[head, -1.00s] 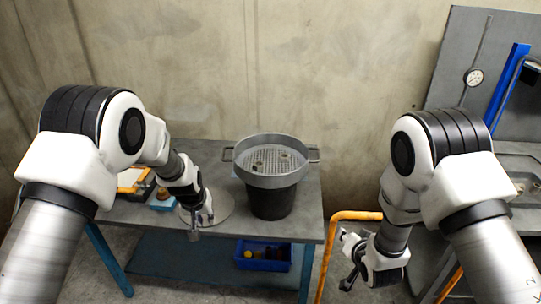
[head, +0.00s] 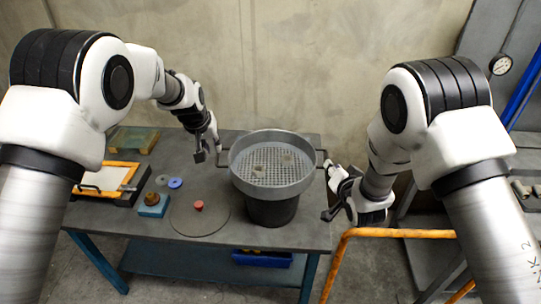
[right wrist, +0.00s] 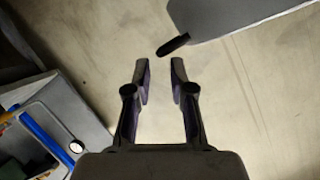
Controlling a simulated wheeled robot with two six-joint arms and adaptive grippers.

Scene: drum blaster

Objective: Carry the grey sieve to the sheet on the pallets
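The grey sieve (head: 272,179), a round metal pan with a perforated floor and a handle on each side, rests on a black bucket (head: 271,212) on the workbench. A couple of small lumps lie in it. My left gripper (head: 208,154) hangs open just left of the left handle, apart from it. My right gripper (head: 330,192) is open below and right of the right handle. In the right wrist view its fingers (right wrist: 158,78) are spread and empty, with the sieve's wall (right wrist: 235,18) and dark handle beyond them. The sheet and pallets are not in view.
On the workbench (head: 150,222) lie a round plate with a red knob (head: 199,205), a blue block (head: 153,204), a blue disc (head: 175,183) and an orange-framed tray (head: 108,178). An orange rail (head: 400,233) runs below my right arm. A concrete wall stands behind.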

